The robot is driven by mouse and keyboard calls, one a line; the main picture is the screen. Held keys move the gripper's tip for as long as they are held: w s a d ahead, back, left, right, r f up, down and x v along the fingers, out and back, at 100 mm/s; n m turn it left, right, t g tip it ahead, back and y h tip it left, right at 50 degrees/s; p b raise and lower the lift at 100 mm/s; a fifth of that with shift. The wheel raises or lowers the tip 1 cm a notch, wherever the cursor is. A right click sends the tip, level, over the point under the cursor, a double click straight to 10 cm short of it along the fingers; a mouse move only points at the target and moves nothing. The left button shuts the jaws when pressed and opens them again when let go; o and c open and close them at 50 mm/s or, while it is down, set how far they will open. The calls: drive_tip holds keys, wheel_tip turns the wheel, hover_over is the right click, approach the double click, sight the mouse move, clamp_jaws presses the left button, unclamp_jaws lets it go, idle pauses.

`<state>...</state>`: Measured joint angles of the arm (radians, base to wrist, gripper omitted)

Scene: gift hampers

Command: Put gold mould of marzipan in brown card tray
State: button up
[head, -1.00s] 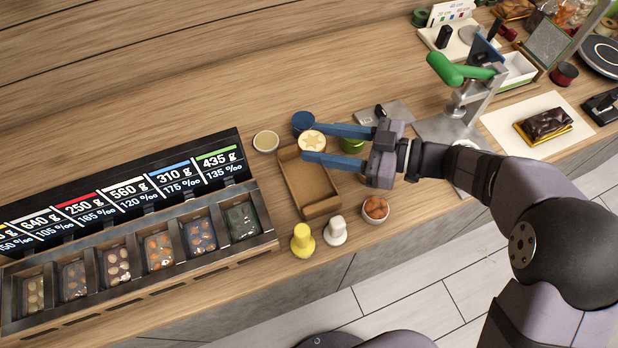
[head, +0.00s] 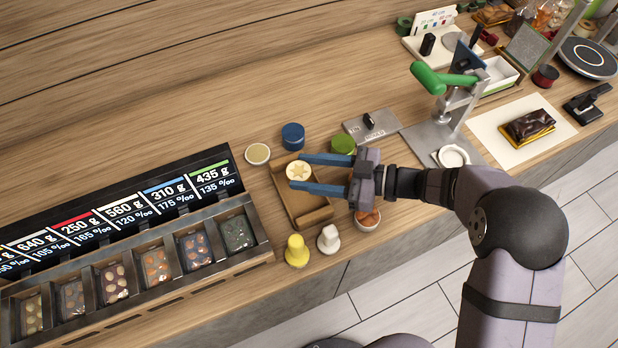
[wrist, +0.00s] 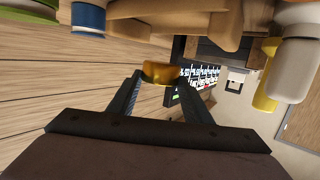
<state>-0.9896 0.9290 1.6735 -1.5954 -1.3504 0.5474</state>
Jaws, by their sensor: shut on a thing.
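The gold mould of marzipan (head: 299,171), with a pale star-marked top, is held between the tips of my gripper (head: 297,172). My gripper is shut on it from the right. In the wrist view the mould's gold side (wrist: 161,73) shows between the fingertips (wrist: 160,78). The brown card tray (head: 317,217) lies on the counter under the mould and fingers. In the head view the mould overlaps the tray's back half, and the fingers hide part of the tray. I cannot tell the exact height of the mould over the tray floor.
A blue pot (head: 292,136), a green pot (head: 343,145) and a pale round dish (head: 257,154) stand behind the tray. A bin rack (head: 150,262) is left.

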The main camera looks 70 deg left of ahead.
drive_tip(key=shift+f+p, duration=0.45)
drive_tip(key=shift+f, duration=1.45)
drive_tip(key=shift+f, duration=0.15)
drive_tip(key=shift+f+b, duration=0.35)
drive_tip(key=shift+b, duration=0.05)
drive_tip(key=shift+d+f, duration=0.1)
drive_tip(key=shift+s, duration=0.1)
drive_tip(key=o, duration=1.1)
drive_tip(key=shift+o, duration=0.4)
drive_tip(key=shift+f, duration=0.15)
drive_tip(key=shift+d, duration=0.1)
